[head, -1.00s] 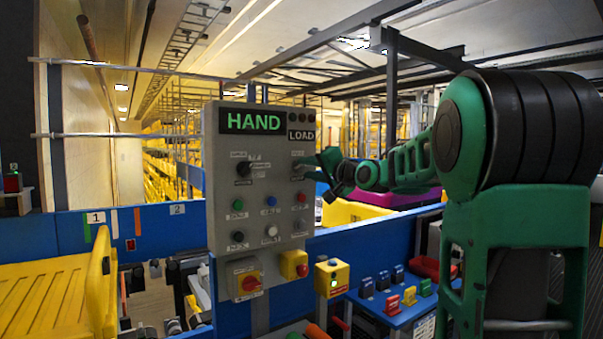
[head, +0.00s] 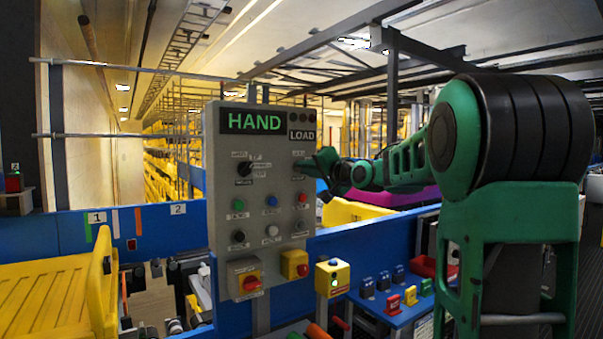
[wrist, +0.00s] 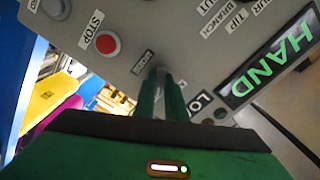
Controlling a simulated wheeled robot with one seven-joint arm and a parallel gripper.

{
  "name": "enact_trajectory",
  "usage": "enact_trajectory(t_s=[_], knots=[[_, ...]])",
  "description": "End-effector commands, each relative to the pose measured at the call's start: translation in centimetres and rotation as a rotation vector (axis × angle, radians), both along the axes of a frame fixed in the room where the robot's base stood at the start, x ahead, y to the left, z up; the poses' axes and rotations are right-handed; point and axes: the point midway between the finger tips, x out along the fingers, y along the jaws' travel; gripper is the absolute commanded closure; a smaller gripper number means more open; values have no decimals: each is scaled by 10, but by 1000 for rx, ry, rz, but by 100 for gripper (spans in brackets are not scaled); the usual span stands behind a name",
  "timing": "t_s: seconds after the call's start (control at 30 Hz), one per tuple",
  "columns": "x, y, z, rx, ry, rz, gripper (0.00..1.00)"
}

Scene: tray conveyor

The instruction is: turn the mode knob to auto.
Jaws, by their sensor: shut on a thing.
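The grey control panel (head: 268,205) stands upright in the middle of the head view. Its display (head: 253,121) reads HAND in green, with a LOAD sign (head: 302,135) beside it. My gripper (wrist: 165,100) is at the upper right of the panel, shut on a small knob (wrist: 160,73) taken to be the mode knob. The fingers hide most of this knob, so its pointer direction cannot be told. In the head view my gripper (head: 312,165) reaches in from the right. A black selector (head: 244,169) sits further left, untouched.
The red STOP button (wrist: 107,43) is close to my fingers. A yellow button box (head: 332,278) stands at the lower right. Yellow trays (head: 50,300) lie left.

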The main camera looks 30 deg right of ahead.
Motion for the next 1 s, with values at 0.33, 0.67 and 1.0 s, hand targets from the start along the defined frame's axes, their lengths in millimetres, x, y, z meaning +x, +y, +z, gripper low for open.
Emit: enact_trajectory(t_s=[0.33, 0.67, 1.0], knots=[[1, -2, 1, -214, -10, -2, 100], [1, -2, 2, -527, -23, -4, 100], [0, -4, 3, -816, -34, -6, 100]])
